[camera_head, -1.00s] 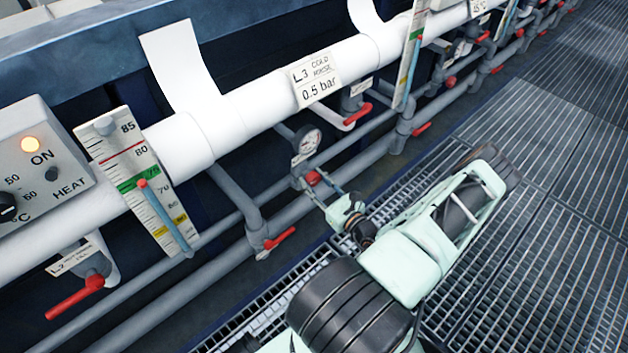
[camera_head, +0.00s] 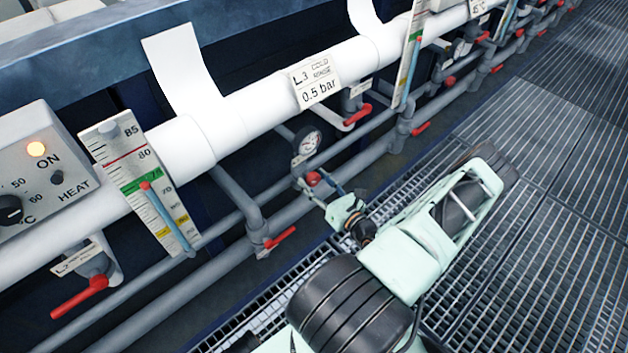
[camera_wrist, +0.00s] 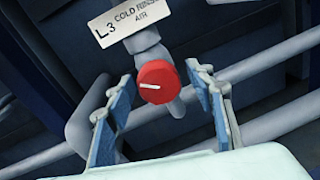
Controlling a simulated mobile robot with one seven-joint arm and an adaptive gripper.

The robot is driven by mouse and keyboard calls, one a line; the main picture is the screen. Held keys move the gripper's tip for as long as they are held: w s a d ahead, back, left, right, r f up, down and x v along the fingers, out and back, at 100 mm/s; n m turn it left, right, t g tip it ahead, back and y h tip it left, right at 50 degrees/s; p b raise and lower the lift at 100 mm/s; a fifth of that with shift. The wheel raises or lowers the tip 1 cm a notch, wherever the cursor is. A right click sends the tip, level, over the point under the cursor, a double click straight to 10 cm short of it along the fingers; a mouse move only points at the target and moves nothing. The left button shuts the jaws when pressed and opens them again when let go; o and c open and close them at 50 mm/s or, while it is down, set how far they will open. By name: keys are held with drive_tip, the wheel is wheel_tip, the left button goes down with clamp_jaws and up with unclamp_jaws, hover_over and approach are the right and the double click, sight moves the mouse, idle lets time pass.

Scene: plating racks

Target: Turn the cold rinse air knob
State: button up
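The cold rinse air knob (camera_wrist: 158,82) is round and red with a white pointer line, in the middle of the wrist view. Its label (camera_wrist: 131,18), reading "L.3 COLD RINSE AIR", sits just above it. In the head view the knob (camera_head: 313,178) shows small and red below a round pressure gauge (camera_head: 306,142). My gripper (camera_wrist: 160,95) is open, with one blue-grey finger on each side of the knob. Gaps show between the fingers and the knob. In the head view my gripper (camera_head: 325,195) is at the knob, its fingertips small and partly unclear.
A white pipe with an "L.3 cold rinse 0.5 bar" sign (camera_head: 314,82) runs above. Red lever handles (camera_head: 280,237) sit on grey pipes nearby, another (camera_head: 357,115) up to the right. A heater box (camera_head: 40,165) stands left. Open grating floor (camera_head: 540,230) lies right.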

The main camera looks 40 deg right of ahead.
drive_tip(key=s, duration=1.2)
drive_tip(key=shift+a+r, duration=0.15)
idle(0.3)
